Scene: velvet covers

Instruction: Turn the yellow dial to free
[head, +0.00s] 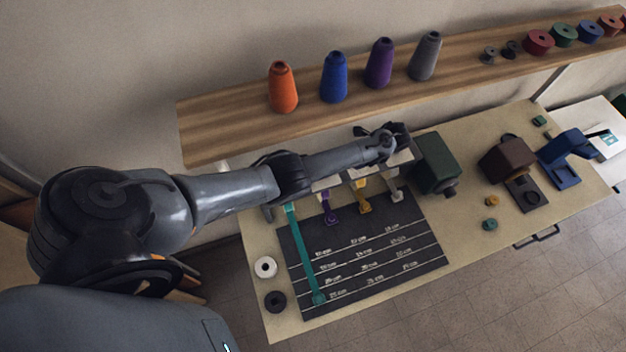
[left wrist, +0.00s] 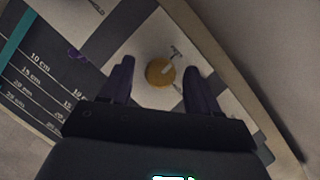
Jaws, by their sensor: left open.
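The yellow dial (left wrist: 160,72) shows in the left wrist view as a round knob on a pale plate, with a pale pointer mark toward its upper right. Small dark markings lie beside it, too small to read. My left gripper (left wrist: 159,66) is open, with its two dark fingers on either side of the dial and apart from it in the picture; I cannot tell the height gap. In the head view my left gripper (head: 392,136) is over the back of the table, and the dial is hidden there. My right gripper is not in view.
A dark measuring mat (head: 345,245) lies in front, with a long teal ribbon (head: 305,255) and short purple and yellow ribbon ends. A dark green box (head: 435,163) stands right of the gripper. A wooden shelf (head: 230,120) with thread cones runs behind.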

